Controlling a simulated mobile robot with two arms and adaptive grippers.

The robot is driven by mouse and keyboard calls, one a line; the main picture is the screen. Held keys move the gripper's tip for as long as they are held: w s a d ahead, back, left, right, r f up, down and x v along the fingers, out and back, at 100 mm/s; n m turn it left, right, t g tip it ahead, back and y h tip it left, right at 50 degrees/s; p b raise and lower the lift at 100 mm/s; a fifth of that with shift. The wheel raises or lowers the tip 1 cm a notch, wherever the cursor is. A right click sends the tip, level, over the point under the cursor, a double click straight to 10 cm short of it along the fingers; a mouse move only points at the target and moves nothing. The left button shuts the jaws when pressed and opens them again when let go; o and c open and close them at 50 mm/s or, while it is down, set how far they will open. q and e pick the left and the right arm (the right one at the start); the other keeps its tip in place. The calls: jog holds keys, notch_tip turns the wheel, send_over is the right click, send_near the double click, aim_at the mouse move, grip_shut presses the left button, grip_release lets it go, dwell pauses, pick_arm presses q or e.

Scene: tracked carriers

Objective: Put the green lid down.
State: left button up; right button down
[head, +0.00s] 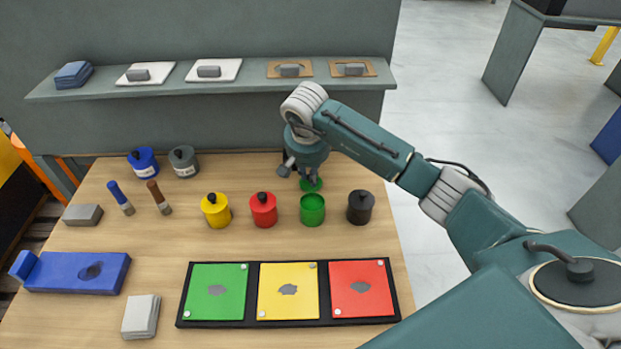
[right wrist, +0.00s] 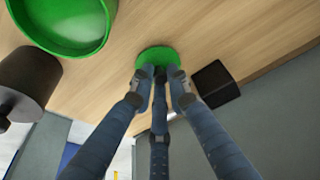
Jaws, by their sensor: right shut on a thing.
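My right gripper (head: 311,180) is shut on the green lid (head: 312,186), with the arm reaching in from the right. In the right wrist view, the fingers (right wrist: 161,78) close together at the green lid (right wrist: 157,54), hiding part of it. The lid is over the wood behind the green jar; I cannot tell whether it touches the table. The green jar (head: 312,212) stands open and upright just in front of it; its open mouth and rim also show in the right wrist view (right wrist: 100,45). My left gripper is not in view.
A lidded black jar (head: 360,209) stands right of the green jar, a red jar (head: 263,212) and a yellow jar (head: 215,212) left. A small black block (right wrist: 216,84) is near the lid. A shelf (head: 215,86) runs behind. Bare wood (head: 225,175) lies left of the gripper.

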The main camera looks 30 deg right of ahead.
jog(key=shift+f, duration=0.1)
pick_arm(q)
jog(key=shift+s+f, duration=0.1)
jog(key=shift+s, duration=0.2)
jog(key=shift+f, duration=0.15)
pick_arm(e)
jog(key=shift+f, duration=0.1)
jog(key=c, duration=1.7)
grip_release()
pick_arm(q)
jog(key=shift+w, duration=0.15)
